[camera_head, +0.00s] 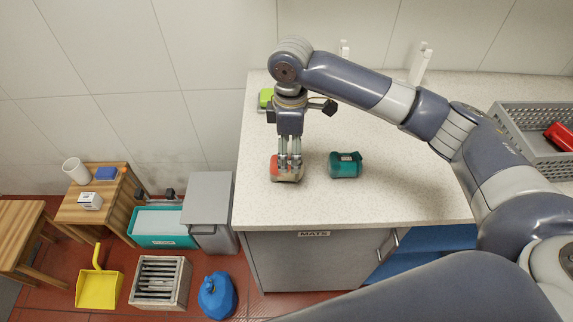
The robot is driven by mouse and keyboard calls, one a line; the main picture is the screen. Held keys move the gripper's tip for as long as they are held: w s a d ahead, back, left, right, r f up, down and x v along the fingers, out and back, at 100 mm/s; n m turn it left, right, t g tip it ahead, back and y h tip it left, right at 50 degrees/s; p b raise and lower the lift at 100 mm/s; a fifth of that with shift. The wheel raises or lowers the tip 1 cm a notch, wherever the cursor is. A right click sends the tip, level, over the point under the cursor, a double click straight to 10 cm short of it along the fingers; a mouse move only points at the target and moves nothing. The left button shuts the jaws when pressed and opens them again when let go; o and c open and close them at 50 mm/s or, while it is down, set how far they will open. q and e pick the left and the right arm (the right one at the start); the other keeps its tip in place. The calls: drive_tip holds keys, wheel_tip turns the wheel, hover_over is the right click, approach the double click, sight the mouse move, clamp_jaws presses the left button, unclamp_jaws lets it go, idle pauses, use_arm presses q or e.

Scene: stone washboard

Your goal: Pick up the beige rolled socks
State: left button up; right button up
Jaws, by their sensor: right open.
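My right gripper (290,163) points straight down over the worktop, its fingers open around the top of a small rolled bundle (286,175). The bundle looks beige with an orange-red part, and the fingers hide some of it. I take it to be the beige rolled socks; whether the fingers touch it I cannot tell. A teal rolled bundle (346,165) lies just to the right, apart from the gripper. My left gripper is not in view.
The speckled worktop (410,180) is clear right of the teal bundle. A green item (265,97) lies behind my gripper at the left edge. A grey crate (510,125) holding a red item (560,136) stands at the right. White bottles (420,65) stand at the back.

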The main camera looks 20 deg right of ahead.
sight(275, 175)
drive_tip(key=shift+f, duration=0.65)
drive_tip(key=f, duration=0.1)
drive_tip(key=f+p, duration=0.1)
drive_tip(key=f, duration=0.1)
drive_tip(key=f+p, duration=0.1)
drive_tip(key=shift+d+f, duration=0.3)
drive_tip(key=shift+f, duration=0.05)
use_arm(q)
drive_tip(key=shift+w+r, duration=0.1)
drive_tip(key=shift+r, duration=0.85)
use_arm(e)
drive_tip(key=c, duration=1.1)
